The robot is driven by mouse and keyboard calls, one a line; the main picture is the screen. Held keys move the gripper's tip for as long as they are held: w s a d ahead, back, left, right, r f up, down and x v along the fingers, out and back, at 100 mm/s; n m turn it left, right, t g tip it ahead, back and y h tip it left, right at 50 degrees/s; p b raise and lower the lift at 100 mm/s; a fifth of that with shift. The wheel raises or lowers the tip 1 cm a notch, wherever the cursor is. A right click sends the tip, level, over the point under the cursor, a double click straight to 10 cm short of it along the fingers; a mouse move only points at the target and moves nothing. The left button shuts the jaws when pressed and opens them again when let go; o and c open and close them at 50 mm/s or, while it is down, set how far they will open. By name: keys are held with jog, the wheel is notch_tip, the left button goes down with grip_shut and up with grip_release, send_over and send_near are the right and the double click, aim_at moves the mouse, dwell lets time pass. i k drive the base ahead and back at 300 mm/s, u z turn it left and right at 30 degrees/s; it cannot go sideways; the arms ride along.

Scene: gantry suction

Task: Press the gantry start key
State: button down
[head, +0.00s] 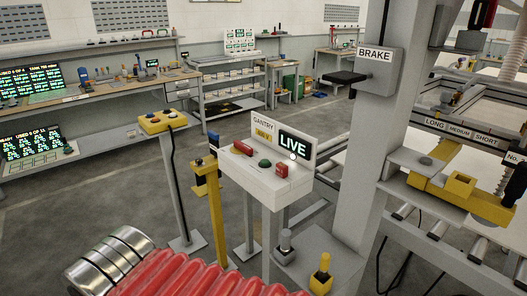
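The gantry control box (262,180) is a white console on a post at the middle of the head view. Its upright back panel has a GANTRY sign (264,127) with a yellow strip under it, and a dark display (293,144) reading LIVE in green. On its top are a red key (242,148) at the left, a dark green round key (265,163) in the middle and another red key (282,168) at the right. I cannot read any label on the keys. Nothing touches them. My gripper is not in this view.
A yellow box (162,121) with buttons stands on a post at the left. A yellow post (206,205) stands just left of the console. A thick grey column with a BRAKE box (375,72) stands to the right. A red ribbed shape crosses the bottom edge.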

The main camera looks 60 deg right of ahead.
aim_at(265, 162)
jog(key=z, duration=0.65)
jog(key=i, duration=0.9)
jog(key=z, duration=0.7)
